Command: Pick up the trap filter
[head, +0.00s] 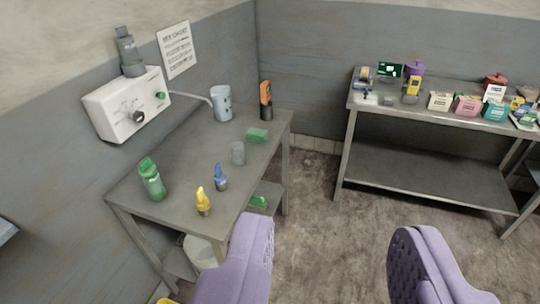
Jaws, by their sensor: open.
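My gripper (333,228) is open, with its two purple padded fingers apart at the bottom of the view and only bare floor between them. I cannot tell for sure which object is the trap filter. A small grey see-through cup-shaped piece (238,153) stands on the left grey table (180,165). Near it stand a small blue-topped piece (220,178) and a small yellow-topped piece (203,202). My gripper touches none of them; the table is ahead and to the left of it.
The left table also holds a green bottle (152,179), green sponge (257,135), white container (221,104) and orange device (266,99). A white wall unit (127,103) hangs above. The right table (410,108) carries several small boxes. Floor between tables is clear.

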